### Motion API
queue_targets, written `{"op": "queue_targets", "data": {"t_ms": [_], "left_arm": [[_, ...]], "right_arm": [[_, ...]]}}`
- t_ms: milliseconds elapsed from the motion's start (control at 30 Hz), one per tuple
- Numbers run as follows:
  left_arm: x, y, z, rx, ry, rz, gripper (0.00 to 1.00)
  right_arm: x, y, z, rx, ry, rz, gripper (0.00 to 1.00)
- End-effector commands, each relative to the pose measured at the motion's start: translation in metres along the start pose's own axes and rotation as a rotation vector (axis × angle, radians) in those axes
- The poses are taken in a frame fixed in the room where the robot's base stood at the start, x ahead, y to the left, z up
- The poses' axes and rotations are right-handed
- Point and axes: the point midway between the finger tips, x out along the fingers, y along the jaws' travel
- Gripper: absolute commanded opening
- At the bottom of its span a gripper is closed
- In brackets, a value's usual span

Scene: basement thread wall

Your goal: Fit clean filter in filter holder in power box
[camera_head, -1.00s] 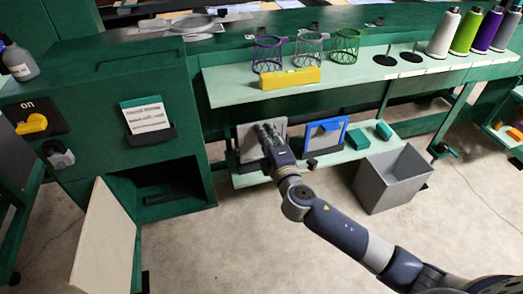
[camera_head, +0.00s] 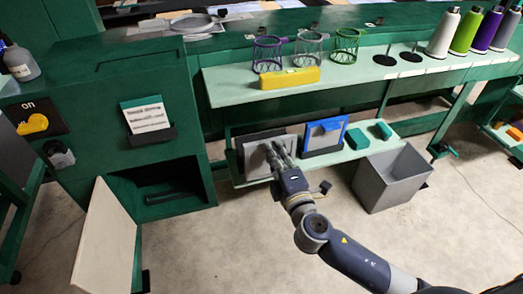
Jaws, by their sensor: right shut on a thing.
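The green power box (camera_head: 85,105) stands at the left, with its lower compartment (camera_head: 165,187) open and dark inside. The filter holder inside is hard to make out. My right gripper (camera_head: 277,153) is shut on a pale grey flat filter (camera_head: 256,160). It holds the filter, tilted, in front of a dark upright stand (camera_head: 241,143) on the lower shelf. I cannot tell whether the filter touches the shelf. A second filter with a blue frame (camera_head: 340,129) stands in a dark stand to the right. My left gripper is not in view.
The box's pale door (camera_head: 105,240) hangs open toward me. A grey bin (camera_head: 390,180) stands on the floor at the right. Teal blocks (camera_head: 357,139) lie on the lower shelf (camera_head: 405,126). Wire baskets, a yellow block (camera_head: 290,77) and thread cones occupy the upper shelf. Floor ahead is clear.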

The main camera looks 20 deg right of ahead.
Motion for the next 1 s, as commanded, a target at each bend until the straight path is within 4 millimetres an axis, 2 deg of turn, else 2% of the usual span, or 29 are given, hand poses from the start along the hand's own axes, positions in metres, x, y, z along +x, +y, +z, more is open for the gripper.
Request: {"op": "queue_targets", "data": {"t_ms": [33,567,667,800,1000], "left_arm": [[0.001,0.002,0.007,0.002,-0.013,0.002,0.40],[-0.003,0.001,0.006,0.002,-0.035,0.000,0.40],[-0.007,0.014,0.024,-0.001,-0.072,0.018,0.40],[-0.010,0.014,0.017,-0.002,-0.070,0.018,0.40],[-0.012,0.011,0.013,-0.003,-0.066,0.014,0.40]], "right_arm": [[-0.006,0.000,0.000,-0.001,0.000,-0.001,0.00],[-0.059,-0.001,0.000,0.000,-0.001,-0.001,0.00],[-0.069,-0.002,0.000,0.000,-0.001,-0.001,0.00],[-0.080,-0.001,0.000,0.000,0.000,-0.001,0.00],[-0.083,0.001,0.000,-0.001,-0.001,0.001,0.00]]}}
